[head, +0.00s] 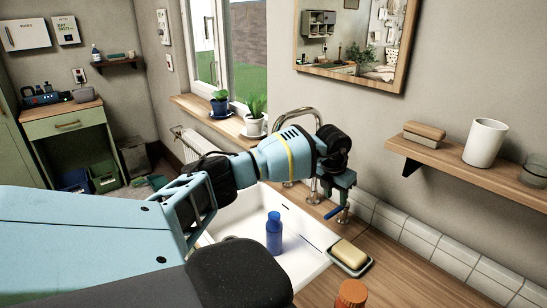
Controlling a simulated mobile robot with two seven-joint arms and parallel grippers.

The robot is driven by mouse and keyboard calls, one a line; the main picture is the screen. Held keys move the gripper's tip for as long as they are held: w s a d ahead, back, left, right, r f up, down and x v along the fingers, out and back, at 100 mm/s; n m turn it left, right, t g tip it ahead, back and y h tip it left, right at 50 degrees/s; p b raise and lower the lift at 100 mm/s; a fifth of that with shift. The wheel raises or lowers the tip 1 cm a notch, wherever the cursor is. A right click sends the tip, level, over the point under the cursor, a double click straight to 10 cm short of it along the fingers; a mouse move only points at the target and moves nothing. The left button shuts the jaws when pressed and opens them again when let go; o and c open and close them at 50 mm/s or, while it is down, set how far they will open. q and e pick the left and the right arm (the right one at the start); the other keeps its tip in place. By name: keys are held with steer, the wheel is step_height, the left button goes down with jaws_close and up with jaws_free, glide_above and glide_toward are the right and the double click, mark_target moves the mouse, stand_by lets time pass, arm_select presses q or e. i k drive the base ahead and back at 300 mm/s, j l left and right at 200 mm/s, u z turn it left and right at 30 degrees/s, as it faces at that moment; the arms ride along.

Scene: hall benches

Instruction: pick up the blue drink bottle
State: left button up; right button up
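The blue drink bottle (274,233) stands upright in the white sink (312,262), with a darker blue cap. My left gripper (341,200) hangs beyond and to the right of the bottle, by the tap at the sink's back edge, apart from the bottle. Its fingers are small and partly merged with the tap parts behind, so I cannot tell whether they are open or shut. My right gripper is not in view.
A soap dish (361,268) with yellow soap sits at the sink's right edge. An orange-capped container (351,293) stands at the front of the wooden counter (395,283). The chrome tap (314,190) rises behind the sink. Potted plants (254,122) stand on the windowsill.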

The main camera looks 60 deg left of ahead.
mark_target(274, 223)
steer(key=k, duration=1.5)
